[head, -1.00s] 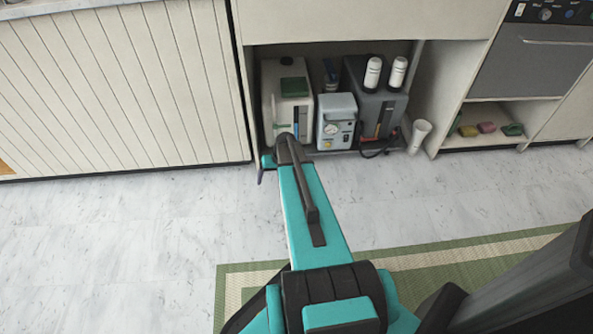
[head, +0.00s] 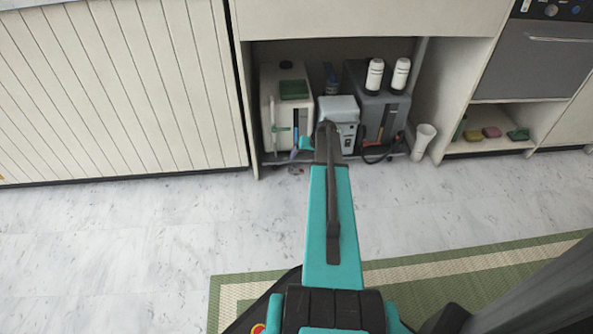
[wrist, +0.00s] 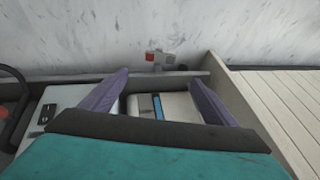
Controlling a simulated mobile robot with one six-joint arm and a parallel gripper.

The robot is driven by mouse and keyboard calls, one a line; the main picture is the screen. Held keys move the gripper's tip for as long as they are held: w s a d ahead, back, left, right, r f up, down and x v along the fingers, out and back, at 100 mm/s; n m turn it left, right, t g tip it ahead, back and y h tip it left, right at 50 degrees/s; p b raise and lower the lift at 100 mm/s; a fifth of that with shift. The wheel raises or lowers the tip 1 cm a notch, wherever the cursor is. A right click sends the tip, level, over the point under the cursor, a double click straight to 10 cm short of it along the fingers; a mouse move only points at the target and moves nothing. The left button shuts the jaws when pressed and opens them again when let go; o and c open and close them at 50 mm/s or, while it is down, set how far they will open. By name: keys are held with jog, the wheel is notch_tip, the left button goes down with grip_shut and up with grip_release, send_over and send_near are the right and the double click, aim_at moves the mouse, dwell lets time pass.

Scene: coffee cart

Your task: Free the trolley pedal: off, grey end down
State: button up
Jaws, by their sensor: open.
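The trolley pedal (head: 296,170) is a tiny shape on the floor side of the trolley's front edge (head: 345,158). In the wrist view the pedal (wrist: 160,60) shows a red end at left and a grey end at right, just beyond the trolley edge. Which end is lower I cannot tell. My gripper (wrist: 156,77) is open and empty, its two purple fingers spread wide, with the pedal beyond and between their tips in the picture. In the head view my arm hides most of the gripper; one purple finger shows near the pedal.
The trolley carries a white canister (head: 291,105), a pale blue box with a gauge (head: 340,108) and a dark grey unit (head: 378,105) with two white bottles. A white cup (head: 423,140) stands at its right. A cabinet (head: 120,90) borders the left.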

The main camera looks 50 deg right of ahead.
aim_at(296, 170)
jog(key=b+x, duration=0.5)
jog(key=x, duration=0.8)
jog(key=shift+w+f, duration=0.15)
jog(key=shift+f, duration=0.25)
jog(key=shift+a, duration=0.1)
